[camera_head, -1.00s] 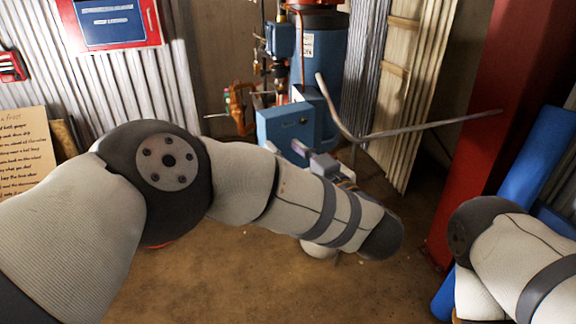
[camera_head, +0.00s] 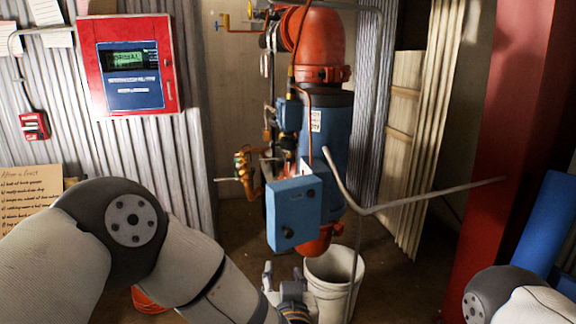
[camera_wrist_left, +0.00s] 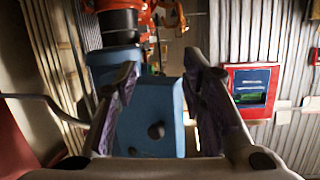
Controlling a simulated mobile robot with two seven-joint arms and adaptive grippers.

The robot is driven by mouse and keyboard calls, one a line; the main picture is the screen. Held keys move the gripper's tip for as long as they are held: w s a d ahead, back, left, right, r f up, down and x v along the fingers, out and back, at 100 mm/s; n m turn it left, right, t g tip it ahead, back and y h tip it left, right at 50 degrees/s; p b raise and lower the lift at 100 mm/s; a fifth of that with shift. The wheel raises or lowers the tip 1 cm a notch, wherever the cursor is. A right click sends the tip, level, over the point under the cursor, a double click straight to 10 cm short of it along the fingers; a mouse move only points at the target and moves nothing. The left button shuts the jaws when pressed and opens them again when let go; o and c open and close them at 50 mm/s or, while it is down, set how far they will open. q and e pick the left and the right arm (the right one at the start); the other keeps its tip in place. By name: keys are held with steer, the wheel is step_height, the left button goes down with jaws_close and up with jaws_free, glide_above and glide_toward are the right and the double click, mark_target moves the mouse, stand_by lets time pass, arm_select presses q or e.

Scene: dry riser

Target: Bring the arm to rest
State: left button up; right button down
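My left arm comes in from the lower left, bent at the dark elbow joint. My left gripper (camera_head: 283,272) is low in the head view, in front of a white bucket (camera_head: 336,268) and below a blue box (camera_head: 293,213). In the left wrist view the gripper (camera_wrist_left: 160,66) has its two fingers apart with nothing between them. The blue box (camera_wrist_left: 150,128) shows beyond the fingers. Of my right arm, only part shows at the lower right; its gripper is out of view.
A blue and orange riser pipe (camera_head: 330,125) stands behind the box. A red column (camera_head: 515,130) stands at the right. A red alarm panel (camera_head: 132,64) hangs on the corrugated wall.

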arm_select(q)
steer(key=s+a+f+m+g+h, duration=0.1)
steer(key=s+a+f+g, duration=0.4)
steer(key=s+f, duration=0.55)
steer(key=s+a+f+m+g+h, duration=0.1)
steer(key=s+a+f+g, duration=0.4)
steer(key=s+f, duration=0.5)
steer(key=s+a+n+g, duration=0.1)
steer(key=s+a+g, duration=0.2)
steer(key=s, duration=1)
steer(key=s+a+r+n+g+p, duration=0.1)
steer(key=s+a+g, duration=0.3)
steer(key=s+a, duration=0.4)
steer(key=s, duration=0.6)
steer(key=shift+s+a+r+g+y+p, duration=0.25)
steer(key=shift+s+a+g+y+p, duration=0.05)
steer(key=shift+a, duration=0.1)
arm_select(e)
steer(key=shift+w+r+t, duration=0.5)
steer(key=shift+w+r, duration=0.6)
steer(key=shift+r, duration=0.05)
arm_select(q)
steer(key=shift+w, duration=0.1)
